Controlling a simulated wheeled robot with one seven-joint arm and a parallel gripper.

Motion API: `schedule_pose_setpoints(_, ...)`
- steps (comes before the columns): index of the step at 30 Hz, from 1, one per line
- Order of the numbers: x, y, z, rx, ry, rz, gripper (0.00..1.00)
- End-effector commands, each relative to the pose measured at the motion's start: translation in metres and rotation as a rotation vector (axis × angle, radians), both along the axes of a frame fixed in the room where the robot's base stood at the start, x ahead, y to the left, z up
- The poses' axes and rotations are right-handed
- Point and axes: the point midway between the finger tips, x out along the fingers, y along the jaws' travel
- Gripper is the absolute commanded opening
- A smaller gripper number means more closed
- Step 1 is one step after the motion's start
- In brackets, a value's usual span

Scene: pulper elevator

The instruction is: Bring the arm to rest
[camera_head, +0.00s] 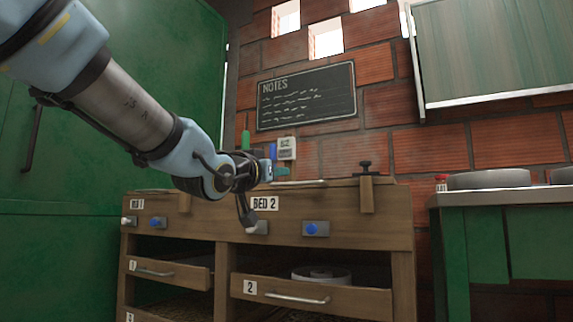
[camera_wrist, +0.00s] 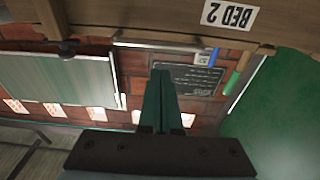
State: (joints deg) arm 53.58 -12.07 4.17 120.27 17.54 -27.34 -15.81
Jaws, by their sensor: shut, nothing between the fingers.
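My arm reaches in from the upper left in the head view. My gripper (camera_head: 282,171) is in front of the brick wall, just above the wooden bench (camera_head: 345,215) labelled BED 2. In the upside-down wrist view, its two green fingers (camera_wrist: 161,75) are together, with nothing between them. They point toward the notes board and the wall, apart from both.
A blackboard headed NOTES (camera_head: 306,95) hangs on the bricks. Drawer 1 (camera_head: 170,272) and drawer 2 (camera_head: 310,296) stand open. A green cabinet (camera_head: 120,130) is at left, and a green counter (camera_head: 500,203) with round metal items at right.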

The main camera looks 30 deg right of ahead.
Motion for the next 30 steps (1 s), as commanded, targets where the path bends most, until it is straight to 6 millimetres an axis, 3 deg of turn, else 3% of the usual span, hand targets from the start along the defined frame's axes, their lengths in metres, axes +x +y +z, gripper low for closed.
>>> schedule_pose_setpoints(6, -0.014, 0.022, -0.012, -0.001, 0.000, 0.000, 0.00)
schedule_pose_setpoints(13, -0.018, 0.028, -0.016, -0.002, 0.000, 0.000, 0.00)
schedule_pose_setpoints(17, -0.012, 0.030, -0.020, 0.012, 0.010, 0.015, 0.00)
schedule_pose_setpoints(19, 0.001, 0.037, -0.030, 0.047, 0.039, 0.051, 0.00)
schedule_pose_setpoints(23, 0.042, 0.068, -0.075, 0.180, 0.154, 0.176, 0.00)
schedule_pose_setpoints(27, 0.083, 0.130, -0.145, 0.368, 0.352, 0.346, 0.00)
schedule_pose_setpoints(30, 0.094, 0.184, -0.194, 0.493, 0.516, 0.455, 0.00)
